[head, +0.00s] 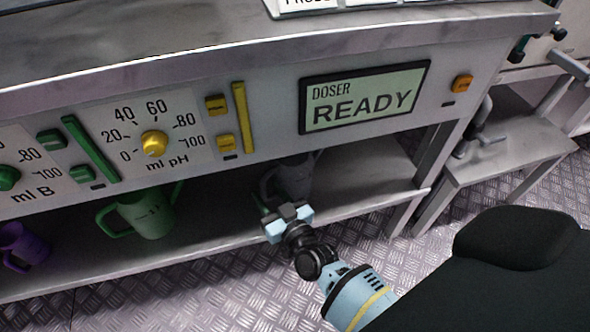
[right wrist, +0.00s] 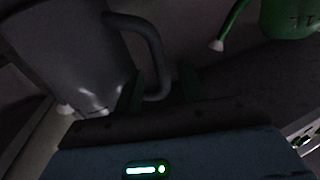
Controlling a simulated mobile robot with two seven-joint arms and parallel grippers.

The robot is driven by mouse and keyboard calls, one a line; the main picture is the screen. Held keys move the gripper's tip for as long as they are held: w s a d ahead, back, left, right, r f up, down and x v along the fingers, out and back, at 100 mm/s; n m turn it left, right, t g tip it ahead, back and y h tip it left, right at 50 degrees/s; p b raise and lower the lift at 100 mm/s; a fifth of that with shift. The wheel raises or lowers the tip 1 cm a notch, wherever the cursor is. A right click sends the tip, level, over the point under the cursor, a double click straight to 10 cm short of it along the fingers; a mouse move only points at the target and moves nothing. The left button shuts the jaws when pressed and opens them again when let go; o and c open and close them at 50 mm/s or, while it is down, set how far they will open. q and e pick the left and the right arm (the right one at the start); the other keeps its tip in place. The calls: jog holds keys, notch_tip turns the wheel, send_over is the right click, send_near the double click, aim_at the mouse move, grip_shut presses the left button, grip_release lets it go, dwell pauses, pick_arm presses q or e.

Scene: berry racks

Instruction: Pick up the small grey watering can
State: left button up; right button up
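The small grey watering can (head: 293,176) stands on the shelf under the doser bench, partly hidden behind my right gripper (head: 287,213). In the right wrist view the can's body (right wrist: 75,50) fills the upper left, and its curved handle (right wrist: 152,45) comes down toward my right gripper (right wrist: 163,88). The two dark fingers stand apart, with the lower part of the handle between them. A gap shows between the handle and the right-hand finger. The view is dark, so contact with the left-hand finger is hard to tell. My left gripper is not in view.
A green watering can (head: 150,213) and a purple one (head: 24,246) stand farther left on the shelf (head: 375,190). The bench front with dials and a READY display (head: 365,97) overhangs it. A lower side table (head: 510,145) is at right.

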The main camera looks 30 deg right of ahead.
aim_at(265, 191)
jog(key=w+b, duration=0.1)
jog(key=w, duration=0.2)
jog(key=shift+w+a, duration=0.1)
jog(key=shift+w, duration=0.3)
jog(key=shift+w+r, duration=0.1)
jog(key=shift+w, duration=0.35)
grip_shut()
